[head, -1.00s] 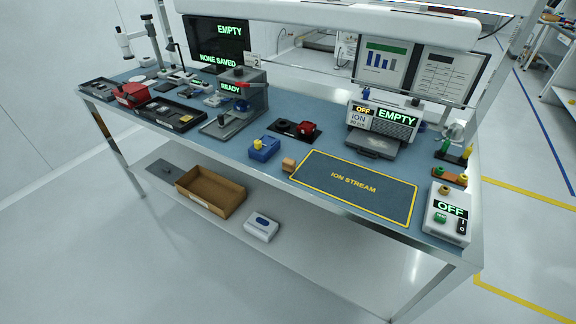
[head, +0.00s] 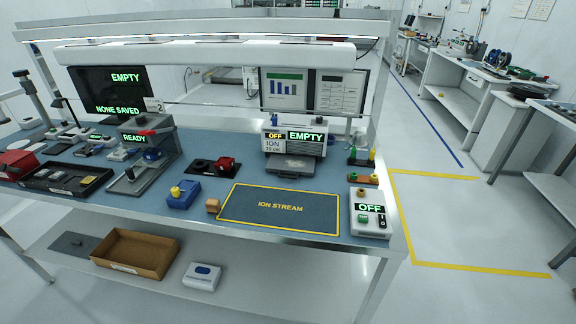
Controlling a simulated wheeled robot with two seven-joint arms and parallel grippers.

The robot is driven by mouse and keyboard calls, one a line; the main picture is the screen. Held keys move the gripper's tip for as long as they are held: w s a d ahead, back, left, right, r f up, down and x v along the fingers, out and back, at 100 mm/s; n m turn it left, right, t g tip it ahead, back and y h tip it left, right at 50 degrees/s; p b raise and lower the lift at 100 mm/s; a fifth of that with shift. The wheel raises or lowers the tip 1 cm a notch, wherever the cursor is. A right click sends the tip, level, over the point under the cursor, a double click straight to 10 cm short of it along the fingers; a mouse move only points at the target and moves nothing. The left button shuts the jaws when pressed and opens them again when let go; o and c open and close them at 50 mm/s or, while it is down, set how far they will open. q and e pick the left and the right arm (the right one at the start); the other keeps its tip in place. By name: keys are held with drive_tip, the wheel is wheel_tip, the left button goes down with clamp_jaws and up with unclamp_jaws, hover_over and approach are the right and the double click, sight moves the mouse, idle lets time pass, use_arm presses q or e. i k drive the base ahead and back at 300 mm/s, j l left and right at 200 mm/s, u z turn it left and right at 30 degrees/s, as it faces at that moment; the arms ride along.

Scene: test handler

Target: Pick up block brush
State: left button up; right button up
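A small tan block (head: 213,206), which looks like the block brush, sits on the blue bench top. It is just left of the yellow-edged ION STREAM mat (head: 235,212) and right of a blue box with a yellow knob (head: 184,194). Its bristles are too small to make out. Neither of my grippers is in view.
The workbench (head: 340,170) also holds an ionizer (head: 273,141), a white OFF control box (head: 369,214), a dark stand with a red part (head: 225,163) and a READY fixture (head: 145,165). A cardboard tray (head: 135,252) and white box (head: 201,276) lie on the lower shelf. Floor at right is clear.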

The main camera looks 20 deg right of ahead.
sight(214, 206)
drive_tip(key=j+u, duration=0.1)
drive_tip(key=j, duration=0.5)
drive_tip(key=i+j, duration=0.15)
drive_tip(key=j, duration=0.45)
drive_tip(key=i+j+u, duration=0.15)
drive_tip(key=j, duration=0.45)
drive_tip(key=k, duration=0.05)
